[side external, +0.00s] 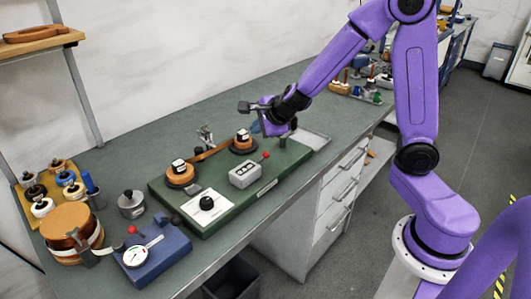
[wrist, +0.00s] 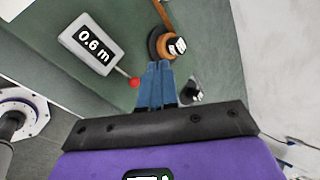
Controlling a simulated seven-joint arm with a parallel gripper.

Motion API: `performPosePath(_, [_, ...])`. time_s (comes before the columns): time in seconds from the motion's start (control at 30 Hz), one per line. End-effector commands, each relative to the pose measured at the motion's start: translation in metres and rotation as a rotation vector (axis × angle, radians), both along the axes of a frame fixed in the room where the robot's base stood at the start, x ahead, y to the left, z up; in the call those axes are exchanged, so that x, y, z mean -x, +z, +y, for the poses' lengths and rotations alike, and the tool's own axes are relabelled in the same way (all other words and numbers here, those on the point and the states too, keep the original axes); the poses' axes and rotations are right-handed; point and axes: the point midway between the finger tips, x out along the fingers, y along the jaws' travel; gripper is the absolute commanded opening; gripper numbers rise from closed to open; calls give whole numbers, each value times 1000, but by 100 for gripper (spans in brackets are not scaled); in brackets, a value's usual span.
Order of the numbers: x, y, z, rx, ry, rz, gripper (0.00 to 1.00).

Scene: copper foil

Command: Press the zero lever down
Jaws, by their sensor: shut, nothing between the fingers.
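A grey box (side external: 245,173) with a display stands on the green board; the wrist view shows the box (wrist: 90,44) reading "0.6 m". A thin lever with a red ball knob (side external: 265,155) sticks out of its side; the knob (wrist: 134,83) also shows in the wrist view. A blue box with a round dial also has a red knob (side external: 132,229); neither lever is visibly labelled as zero. My gripper (wrist: 160,64) is shut and empty, its blue fingertips beside the grey box's knob, to its right in the wrist view. I see no contact; the height gap is unclear.
The green board (side external: 222,222) carries two orange-brown round stacks (side external: 180,174) joined by a bar, and a white plate with a black knob (side external: 207,203). The blue dial box (side external: 160,258) stands front left. Pots and weights crowd the left; the bench behind the board is mostly clear.

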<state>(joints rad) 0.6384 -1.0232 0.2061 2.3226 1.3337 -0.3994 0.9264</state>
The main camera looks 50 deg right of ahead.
Motion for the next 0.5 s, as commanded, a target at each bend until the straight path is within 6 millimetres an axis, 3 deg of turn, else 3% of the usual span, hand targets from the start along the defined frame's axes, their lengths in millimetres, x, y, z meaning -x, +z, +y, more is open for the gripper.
performPosePath(0.5, [1, -57, -22, 1, 1, 2, 0])
